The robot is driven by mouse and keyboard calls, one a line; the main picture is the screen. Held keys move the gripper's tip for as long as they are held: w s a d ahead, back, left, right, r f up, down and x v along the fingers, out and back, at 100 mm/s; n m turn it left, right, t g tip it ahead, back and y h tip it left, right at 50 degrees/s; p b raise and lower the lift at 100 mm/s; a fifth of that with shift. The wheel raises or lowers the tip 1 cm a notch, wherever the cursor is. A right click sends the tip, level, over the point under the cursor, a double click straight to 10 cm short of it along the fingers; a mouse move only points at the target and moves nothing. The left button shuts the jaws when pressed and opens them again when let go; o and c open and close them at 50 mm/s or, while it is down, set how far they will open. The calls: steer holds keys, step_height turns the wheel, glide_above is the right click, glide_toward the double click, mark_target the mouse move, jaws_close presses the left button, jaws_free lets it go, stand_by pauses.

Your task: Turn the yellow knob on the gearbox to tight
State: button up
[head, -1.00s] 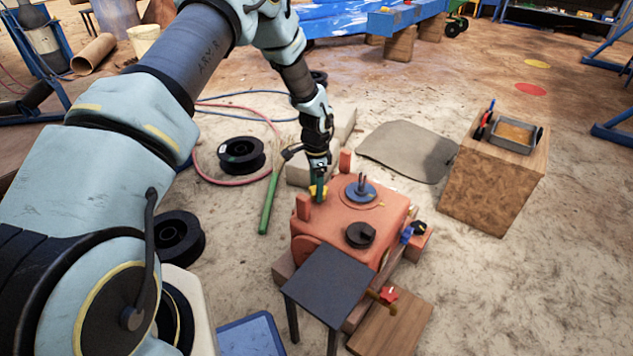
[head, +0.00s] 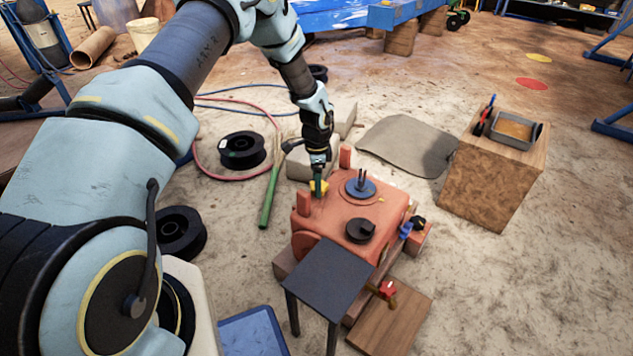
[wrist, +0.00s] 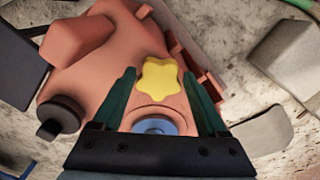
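The red-orange gearbox (head: 327,227) stands on timber blocks in the middle of the head view. The yellow knob (wrist: 160,80) is star-shaped and sits on the gearbox; in the head view it shows only partly behind my fingers (head: 325,187). My gripper (wrist: 160,74) is open, pointing down, with one dark green finger on each side of the knob. A small gap shows at the left finger; the right fingertip looks close to a lobe. I cannot tell whether it touches. No tight mark is readable.
On the gearbox are a blue disc with pins (head: 360,188), a black knob (head: 360,230) and upright red posts (head: 304,202). A dark small table (head: 328,278) stands in front. A wooden crate (head: 490,180) with a metal tray is at right. Open floor lies between.

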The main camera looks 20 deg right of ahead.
steer(key=o, duration=0.3)
step_height(320, 180, up, 11)
steer(key=shift+f+p, duration=0.1)
steer(key=shift+p, duration=0.85)
steer(key=w+a+r+n, duration=0.2)
steer(key=a+r+n, duration=0.4)
steer(key=a+r, duration=0.45)
steer(key=s+a+r+n+t, duration=0.1)
steer(key=s+a+r+n, duration=0.3)
steer(key=a, duration=0.4)
steer(key=s+a+r+n, duration=0.2)
steer(key=s+a+n, duration=0.25)
steer(key=a, duration=0.45)
steer(key=s+a+r+n+t, duration=0.1)
steer(key=s+a+r+n, duration=0.25)
steer(key=a+n, duration=0.35)
steer(key=shift+m, duration=0.45)
steer(key=r+p, duration=0.8)
steer(key=s+a+r+p, duration=0.1)
steer(key=r+p, duration=0.7)
steer(key=p, duration=0.1)
steer(key=a+r+p, duration=0.1)
steer(key=r+p, duration=0.7)
steer(key=r, duration=0.1)
steer(key=shift+s+p, duration=0.15)
steer(key=shift+p, duration=0.15)
